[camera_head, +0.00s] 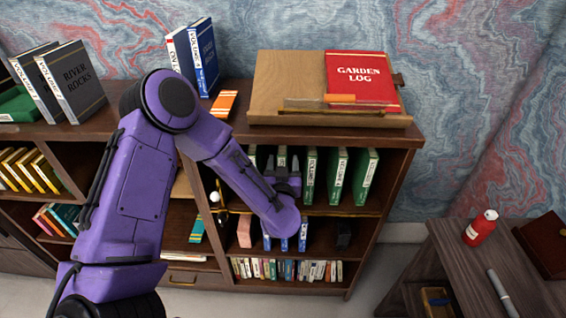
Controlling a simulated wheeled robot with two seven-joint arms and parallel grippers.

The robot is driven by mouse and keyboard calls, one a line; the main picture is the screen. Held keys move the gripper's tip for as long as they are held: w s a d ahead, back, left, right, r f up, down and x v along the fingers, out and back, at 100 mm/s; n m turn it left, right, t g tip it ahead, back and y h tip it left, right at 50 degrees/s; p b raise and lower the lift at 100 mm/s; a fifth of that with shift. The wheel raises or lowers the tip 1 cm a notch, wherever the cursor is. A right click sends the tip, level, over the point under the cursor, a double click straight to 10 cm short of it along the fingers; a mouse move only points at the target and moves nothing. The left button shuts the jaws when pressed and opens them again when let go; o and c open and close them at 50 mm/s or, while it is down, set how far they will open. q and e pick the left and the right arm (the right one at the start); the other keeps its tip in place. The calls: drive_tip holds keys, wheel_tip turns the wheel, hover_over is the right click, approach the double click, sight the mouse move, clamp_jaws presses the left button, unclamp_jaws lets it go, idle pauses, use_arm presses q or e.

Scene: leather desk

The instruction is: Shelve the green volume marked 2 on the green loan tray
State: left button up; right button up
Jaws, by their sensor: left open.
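Several green volumes (336,176) stand upright in a row on the upper shelf of the right-hand bay. Their spine numbers are too small to read surely, so I cannot tell which is marked 2. My left gripper (283,168) is open in front of the left part of this row, with a green spine (282,155) showing just behind its fingers. I cannot tell whether it touches that spine. My forearm and wrist hide part of the bay. A green thing (18,107) lies on the bookcase top at the far left edge; I cannot tell if it is the loan tray.
A wooden stand (275,82) with a red Garden Log (358,80) is on the bookcase top (230,128). Blue and white volumes (205,57) and grey volumes (75,85) stand there too. A side table (463,262) with a red bottle (481,228) is at right.

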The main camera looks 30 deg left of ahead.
sight(282, 150)
use_arm(q)
drive_tip(key=p+x, duration=0.2)
drive_tip(key=x, duration=0.3)
drive_tip(key=shift+s+a+r, duration=0.1)
drive_tip(key=shift+a+r, duration=0.05)
drive_tip(key=shift+a, duration=0.05)
drive_tip(key=shift+w+a, duration=0.2)
drive_tip(key=shift+w, duration=0.1)
drive_tip(key=shift+d, duration=0.1)
clamp_jaws()
idle(0.7)
